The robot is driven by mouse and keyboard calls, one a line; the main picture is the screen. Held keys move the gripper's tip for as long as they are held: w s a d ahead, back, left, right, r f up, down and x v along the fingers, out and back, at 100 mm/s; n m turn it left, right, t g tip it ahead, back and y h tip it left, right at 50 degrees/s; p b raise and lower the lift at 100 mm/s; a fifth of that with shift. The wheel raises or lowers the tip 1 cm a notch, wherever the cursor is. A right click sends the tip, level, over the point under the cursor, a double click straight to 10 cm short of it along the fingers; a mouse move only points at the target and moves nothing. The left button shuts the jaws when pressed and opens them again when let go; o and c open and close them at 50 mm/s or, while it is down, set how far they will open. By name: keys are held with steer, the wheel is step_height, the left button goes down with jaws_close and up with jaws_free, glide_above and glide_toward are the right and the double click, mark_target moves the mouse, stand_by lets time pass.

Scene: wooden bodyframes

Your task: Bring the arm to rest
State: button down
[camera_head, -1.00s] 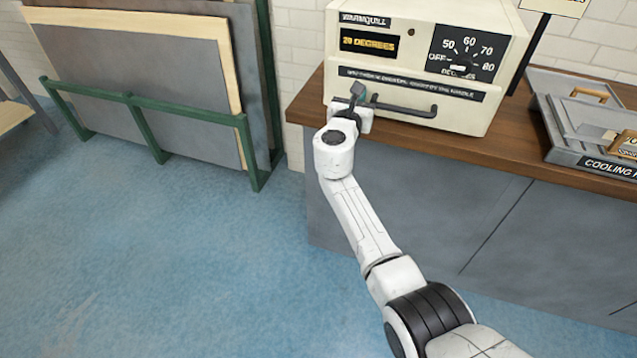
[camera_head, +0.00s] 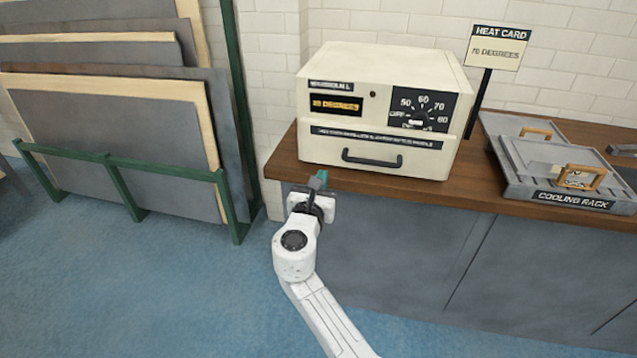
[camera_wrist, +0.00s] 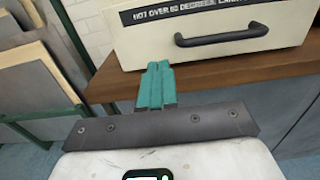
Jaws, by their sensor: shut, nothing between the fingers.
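My gripper (camera_head: 320,178) is at the front left edge of the wooden counter, below and left of the cream warming box (camera_head: 376,108). In the wrist view its teal fingers (camera_wrist: 155,86) are pressed together with nothing between them. The box's dark drawer handle (camera_head: 372,158) is apart from my fingers, up and to the right of them in the wrist view. My white arm reaches up from the bottom of the head view, over the floor in front of the grey cabinet.
The wooden counter (camera_head: 430,188) carries the box and a grey cooling rack (camera_head: 560,178) at right. A heat card sign (camera_head: 497,48) reading 70 degrees stands behind. Grey panels in a green rack (camera_head: 110,165) stand at left. Blue floor (camera_head: 130,290) is clear at lower left.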

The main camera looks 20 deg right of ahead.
steer(key=s+d+f+m+g+y+p, duration=0.15)
steer(key=s+d+f+m+g, duration=0.3)
steer(key=s, duration=0.45)
steer(key=s+d+f+m+g+p, duration=0.2)
steer(key=s+d+f+m, duration=0.25)
steer(key=s+m, duration=0.4)
steer(key=s+d+f+m+g+p, duration=0.2)
steer(key=s+d+f+m+g, duration=0.25)
steer(key=s, duration=0.45)
steer(key=s+a+m+g+y+p, duration=0.2)
steer(key=s+m+y, duration=0.5)
steer(key=s+m, duration=0.6)
steer(key=s+a+r+g, duration=0.1)
steer(key=s+a, duration=0.1)
steer(key=s, duration=0.7)
steer(key=shift+g, duration=0.3)
